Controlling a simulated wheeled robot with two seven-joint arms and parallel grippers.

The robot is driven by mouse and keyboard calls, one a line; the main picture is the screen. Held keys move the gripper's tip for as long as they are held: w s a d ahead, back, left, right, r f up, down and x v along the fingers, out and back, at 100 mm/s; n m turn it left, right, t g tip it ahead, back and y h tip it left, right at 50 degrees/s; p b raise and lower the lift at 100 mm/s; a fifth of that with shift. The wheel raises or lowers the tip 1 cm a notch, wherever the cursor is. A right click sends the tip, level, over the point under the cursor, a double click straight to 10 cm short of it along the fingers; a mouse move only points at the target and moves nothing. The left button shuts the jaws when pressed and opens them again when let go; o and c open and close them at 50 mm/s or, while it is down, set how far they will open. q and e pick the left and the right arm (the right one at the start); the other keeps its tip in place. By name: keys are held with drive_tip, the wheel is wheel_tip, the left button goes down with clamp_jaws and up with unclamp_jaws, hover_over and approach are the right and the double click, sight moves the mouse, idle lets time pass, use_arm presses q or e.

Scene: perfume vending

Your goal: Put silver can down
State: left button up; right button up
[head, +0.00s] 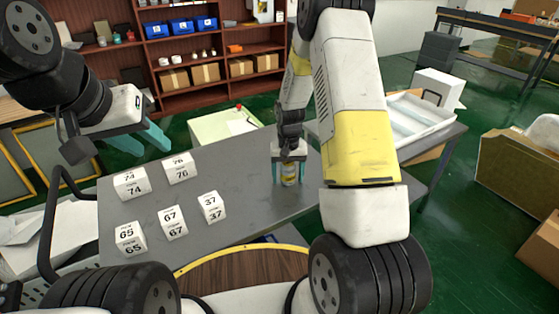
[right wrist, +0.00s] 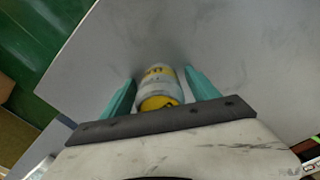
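The silver can (head: 289,174), with a yellow band, is upright at the grey table's right part. Its base looks at or very near the tabletop; I cannot tell if it touches. My right gripper (head: 289,160) points down with one teal finger on each side of it. My left gripper (head: 141,140) is open and empty, beyond the table's far left edge.
The grey table (head: 245,170) holds several white numbered blocks, including 37 (head: 211,206) and 67 (head: 172,221), on its left half. The middle is bare. A white tray (head: 411,120) stands to the right, and a brown shelf (head: 205,45) at the back.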

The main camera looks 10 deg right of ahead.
drive_tip(key=shift+r, duration=0.1)
wheel_tip(320, 180, up, 12)
drive_tip(key=shift+f, duration=0.1)
drive_tip(key=s+a+r+n+t+y, duration=0.1)
drive_tip(key=s+r+t, duration=0.1)
drive_tip(key=s+r, duration=0.7)
drive_tip(key=s+r+t+y, duration=0.1)
drive_tip(key=s+r+t, duration=0.1)
drive_tip(key=s+r, duration=0.65)
drive_tip(key=s+a+r+n+t, duration=0.1)
drive_tip(key=s+r+t, duration=0.1)
drive_tip(key=s+r, duration=0.2)
drive_tip(key=s, duration=0.3)
drive_tip(key=shift+r, duration=0.3)
drive_tip(key=shift+a, duration=0.1)
